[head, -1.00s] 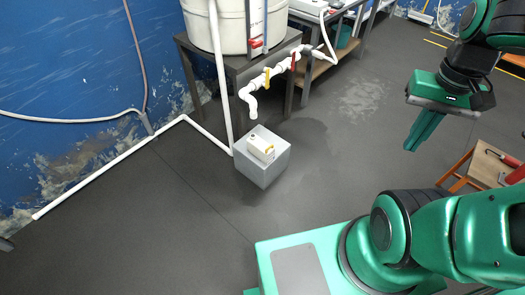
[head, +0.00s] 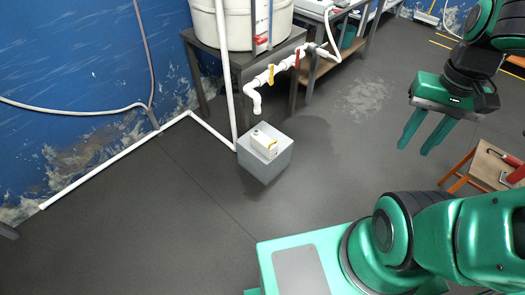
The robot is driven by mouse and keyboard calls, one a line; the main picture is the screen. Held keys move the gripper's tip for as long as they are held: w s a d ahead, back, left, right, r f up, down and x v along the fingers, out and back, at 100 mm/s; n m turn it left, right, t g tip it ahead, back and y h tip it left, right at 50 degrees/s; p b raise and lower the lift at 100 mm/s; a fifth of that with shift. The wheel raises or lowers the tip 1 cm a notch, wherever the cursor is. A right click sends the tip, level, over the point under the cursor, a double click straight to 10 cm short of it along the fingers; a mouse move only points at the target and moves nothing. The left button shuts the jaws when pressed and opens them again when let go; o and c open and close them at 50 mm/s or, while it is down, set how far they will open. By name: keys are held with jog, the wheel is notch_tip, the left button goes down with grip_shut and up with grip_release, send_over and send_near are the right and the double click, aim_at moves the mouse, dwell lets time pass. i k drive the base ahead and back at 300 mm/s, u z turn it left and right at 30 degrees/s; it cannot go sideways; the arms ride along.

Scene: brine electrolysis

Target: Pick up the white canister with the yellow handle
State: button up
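The white canister (head: 264,141), with a small yellow part on its right side, sits on top of a grey block (head: 262,168) on the floor. It is below the white pipe outlet at the centre of the head view. My gripper (head: 416,146) hangs to the right of the canister, well apart from it, pointing down. Its two green fingers are spread with nothing between them.
A white tank (head: 225,30) stands on a dark table behind the block. White pipes (head: 258,90) with yellow and red valve handles stick out above the canister. A wooden stool (head: 486,165) stands at the right. The floor between block and gripper is clear.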

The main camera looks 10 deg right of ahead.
aim_at(261, 143)
jog(key=k, duration=1.15)
jog(key=z, duration=0.35)
jog(key=i, duration=0.65)
jog(key=z, duration=0.4)
jog(key=i, duration=1.45)
jog(key=u, duration=0.3)
